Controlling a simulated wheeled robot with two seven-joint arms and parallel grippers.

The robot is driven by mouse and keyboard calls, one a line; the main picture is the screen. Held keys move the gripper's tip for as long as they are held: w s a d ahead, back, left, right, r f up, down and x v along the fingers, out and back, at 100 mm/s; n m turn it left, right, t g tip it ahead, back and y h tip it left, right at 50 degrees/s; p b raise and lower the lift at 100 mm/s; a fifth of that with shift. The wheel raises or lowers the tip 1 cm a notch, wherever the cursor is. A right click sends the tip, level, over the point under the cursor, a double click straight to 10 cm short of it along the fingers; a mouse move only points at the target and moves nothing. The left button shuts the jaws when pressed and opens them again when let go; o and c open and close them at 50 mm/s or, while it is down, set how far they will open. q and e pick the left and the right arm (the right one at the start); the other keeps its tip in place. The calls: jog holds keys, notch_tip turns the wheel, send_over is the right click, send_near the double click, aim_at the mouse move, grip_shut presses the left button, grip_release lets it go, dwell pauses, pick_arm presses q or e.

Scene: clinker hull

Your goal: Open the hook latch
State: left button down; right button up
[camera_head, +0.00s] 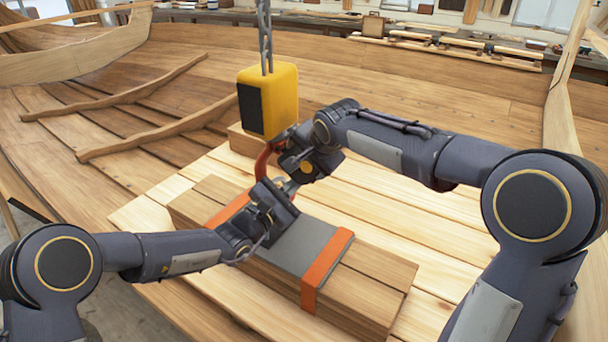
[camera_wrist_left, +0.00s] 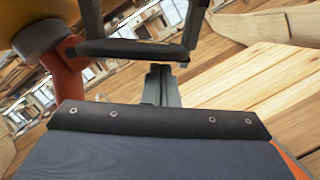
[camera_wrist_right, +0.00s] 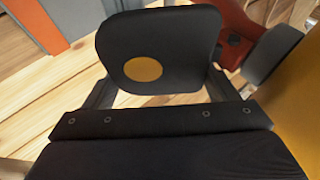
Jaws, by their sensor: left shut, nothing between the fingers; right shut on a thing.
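A red hook (camera_head: 261,164) hangs below a yellow hoist block (camera_head: 284,92). It shows at the left of the left wrist view (camera_wrist_left: 68,85) and the upper right of the right wrist view (camera_wrist_right: 236,28). My right gripper (camera_head: 302,168) is beside the hook. Its fingers stand apart, shut on a black plate with a yellow disc (camera_wrist_right: 155,40); I cannot tell whether this plate is the hook's latch. My left gripper (camera_head: 284,190) is lower and nearer, its fingers shut together and empty (camera_wrist_left: 160,82), just below the right gripper. Arms hide part of the hook.
A timber bundle (camera_head: 372,275) with orange straps (camera_head: 325,268) and a grey pad (camera_head: 318,240) lies under my grippers. Pale boards (camera_head: 425,215) surround it. Curved hull ribs (camera_head: 140,140) are at left. The chain (camera_head: 265,35) rises above the block.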

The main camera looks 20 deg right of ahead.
pick_arm(q)
jog(key=shift+x, duration=1.2)
